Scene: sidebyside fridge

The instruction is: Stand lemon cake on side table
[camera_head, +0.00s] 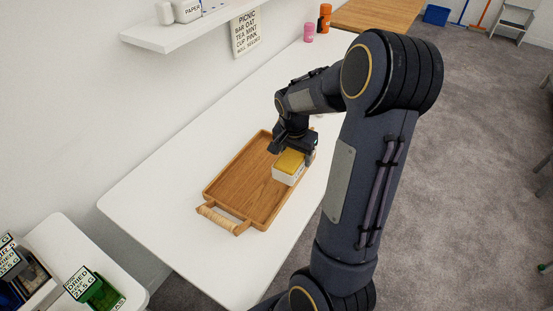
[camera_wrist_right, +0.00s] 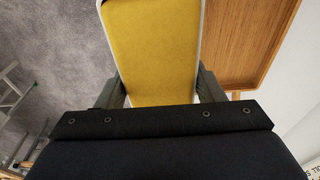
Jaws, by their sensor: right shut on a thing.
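The lemon cake (camera_head: 288,164) looks like a white loaf-shaped block with a yellow top. My right gripper (camera_head: 291,150) is shut on it from above. In the right wrist view the cake's yellow top (camera_wrist_right: 152,45) lies between the two fingers of the gripper (camera_wrist_right: 160,88). In the head view the cake is at the right edge of the wooden tray (camera_head: 236,172); I cannot tell whether it touches the tray or table. The white side table (camera_head: 155,205) lies under the tray. My left gripper is not in view.
A pink jar (camera_head: 309,32) and an orange bottle (camera_head: 324,18) stand at the table's far end. A wall shelf (camera_head: 185,32) overhangs the left side. Green boxes (camera_head: 95,288) sit on another white surface at lower left. The table's near left part is bare.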

